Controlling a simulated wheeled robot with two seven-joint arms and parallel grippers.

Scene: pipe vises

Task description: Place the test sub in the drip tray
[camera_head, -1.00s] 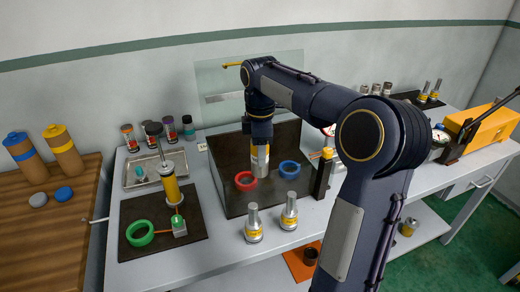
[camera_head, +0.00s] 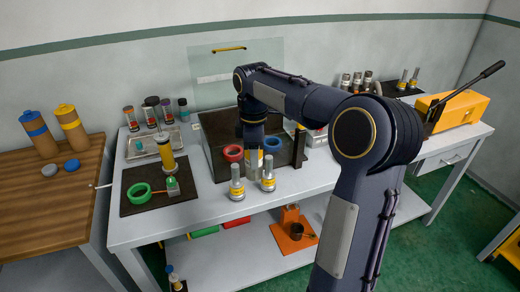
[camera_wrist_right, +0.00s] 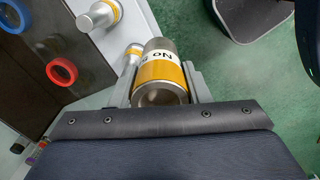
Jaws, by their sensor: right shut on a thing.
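My right gripper (camera_head: 253,149) is shut on the test sub (camera_head: 254,166), a metal cylinder with a yellow band. It is held in front of the dark open-topped box, near two similar standing cylinders. In the right wrist view the sub (camera_wrist_right: 160,75) sits between the fingers (camera_wrist_right: 160,88), its open end facing the camera and part of a label legible on the band. A shallow grey metal tray (camera_head: 150,146), which looks like the drip tray, lies at the back left of the bench with a small piece in it. My left gripper is out of view.
Two silver-and-yellow cylinders (camera_head: 237,184) (camera_head: 268,173) stand at the bench's front edge. The dark box (camera_head: 216,160) holds a red ring (camera_head: 233,153) and a blue ring (camera_head: 272,143). Several jars stand behind the tray.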

